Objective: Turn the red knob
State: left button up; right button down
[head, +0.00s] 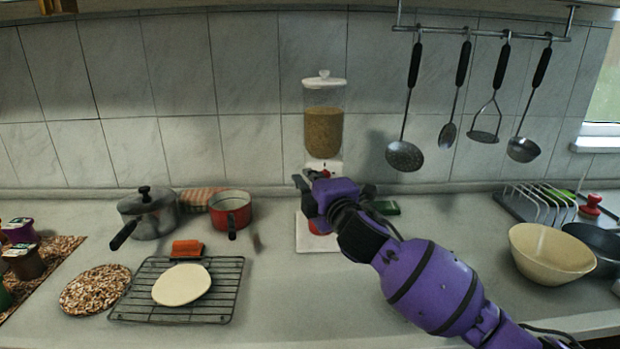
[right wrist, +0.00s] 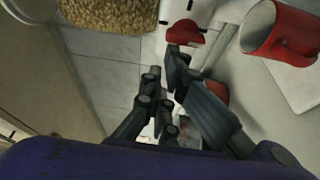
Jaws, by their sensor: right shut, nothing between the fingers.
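A clear dispenser (head: 324,125) filled with brown grain is mounted on the tiled wall, with a white lid. In the right wrist view the red knob (right wrist: 184,34) shows against the dispenser's white lower part, just beyond my fingertips. In the head view my gripper mostly covers that area. My right gripper (head: 308,183) is in front of the dispenser's base. In the right wrist view its dark fingers (right wrist: 163,68) are shut with nothing held. Whether they touch the knob I cannot tell. My left gripper is not in view.
A red mug (right wrist: 279,32) stands below the dispenser on a white board (head: 303,238). A steel pot (head: 150,219), red pan (head: 230,211) and wire rack (head: 229,290) are left. A cream bowl (head: 550,254) and dish rack (head: 540,204) are right. Utensils hang above.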

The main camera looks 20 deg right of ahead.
jog(key=shift+d+r+m+t, duration=0.15)
jog(key=shift+r+m+t, duration=0.05)
jog(key=shift+m, duration=0.55)
jog(key=shift+d+r+m+t, duration=0.1)
jog(key=shift+r+m+t, duration=0.1)
jog(key=shift+m, duration=0.55)
jog(key=shift+d+r+m, duration=0.1)
jog(key=shift+m, duration=0.2)
jog(key=shift+s+d+m, duration=0.1)
jog(key=shift+m, duration=0.2)
jog(key=d+m+h, duration=0.1)
jog(key=m+h, duration=0.1)
jog(key=m, duration=0.3)
jog(key=d+m+t+h, duration=0.1)
jog(key=m+h, duration=0.1)
jog(key=m, duration=0.3)
jog(key=s+d+r+m+t+h, duration=0.1)
jog(key=m+h, duration=0.1)
jog(key=m, duration=0.3)
jog(key=shift+d+r, duration=0.1)
jog(key=shift+d, duration=0.25)
jog(key=shift+s+d+m+h+p, duration=0.15)
jog(key=shift+m+h, duration=0.1)
jog(key=shift+m, duration=0.25)
jog(key=shift+w+d+m+h+p, duration=0.15)
jog(key=shift+m+h, duration=0.1)
jog(key=shift+m, duration=0.25)
jog(key=shift+s+a, duration=0.1)
